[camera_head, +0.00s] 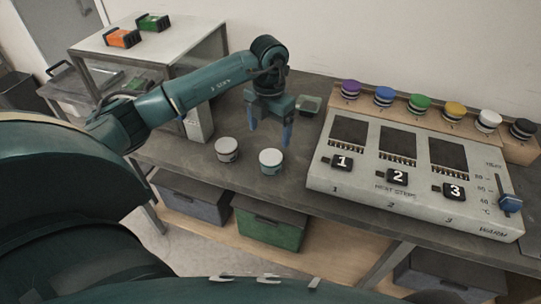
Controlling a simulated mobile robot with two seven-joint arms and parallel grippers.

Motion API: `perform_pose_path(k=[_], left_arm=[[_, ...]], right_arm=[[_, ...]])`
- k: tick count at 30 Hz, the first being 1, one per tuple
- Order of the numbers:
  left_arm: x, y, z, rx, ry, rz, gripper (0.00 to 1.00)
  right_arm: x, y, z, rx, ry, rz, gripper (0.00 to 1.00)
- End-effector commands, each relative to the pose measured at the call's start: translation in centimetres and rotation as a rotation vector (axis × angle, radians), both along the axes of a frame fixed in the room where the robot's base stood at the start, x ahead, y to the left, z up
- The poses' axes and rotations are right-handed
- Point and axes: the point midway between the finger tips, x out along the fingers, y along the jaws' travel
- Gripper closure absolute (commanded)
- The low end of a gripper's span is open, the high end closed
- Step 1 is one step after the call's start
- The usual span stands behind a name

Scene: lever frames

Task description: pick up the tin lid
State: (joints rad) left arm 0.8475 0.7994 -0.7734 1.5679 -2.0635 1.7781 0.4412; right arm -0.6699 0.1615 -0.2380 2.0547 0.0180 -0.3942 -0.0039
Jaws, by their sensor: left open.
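Two small round tins with pale tops stand on the dark workbench in the head view. The left tin (227,150) has a cream top and dark marks on its side. The right tin (270,161) has a whiter, bluish top. Whether either top is a loose lid, I cannot tell. My left gripper (270,128) points down over the bench, fingers apart and empty, above and behind the right tin. It appears clear of both tins. My right gripper is not in view.
A pale heating panel (397,178) with numbered blocks and a blue lever (509,203) fills the bench's right. Coloured knobs (420,102) line its back. Crates (268,222) sit below.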

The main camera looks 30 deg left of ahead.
Motion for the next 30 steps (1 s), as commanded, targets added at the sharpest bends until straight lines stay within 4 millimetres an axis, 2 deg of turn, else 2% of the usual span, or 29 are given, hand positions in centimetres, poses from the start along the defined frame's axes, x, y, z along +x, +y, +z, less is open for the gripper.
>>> perform_pose_path(k=[3, 11, 16, 20, 30], left_arm=[[-0.1, 0.0, -2.1, -0.001, 0.004, 0.0, 0.19], [0.1, -0.1, -4.2, -0.002, 0.001, -0.001, 0.19], [0.5, -0.3, -6.5, -0.004, 0.003, -0.001, 0.19], [0.6, -0.2, -8.4, -0.003, 0.002, -0.001, 0.19], [0.6, -0.2, -9.0, -0.002, -0.002, -0.002, 0.21]], right_arm=[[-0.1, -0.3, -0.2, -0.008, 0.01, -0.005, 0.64], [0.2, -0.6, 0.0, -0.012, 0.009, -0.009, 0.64], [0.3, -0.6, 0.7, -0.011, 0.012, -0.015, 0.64], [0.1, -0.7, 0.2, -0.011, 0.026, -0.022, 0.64], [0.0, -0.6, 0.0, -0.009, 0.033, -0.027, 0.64]])
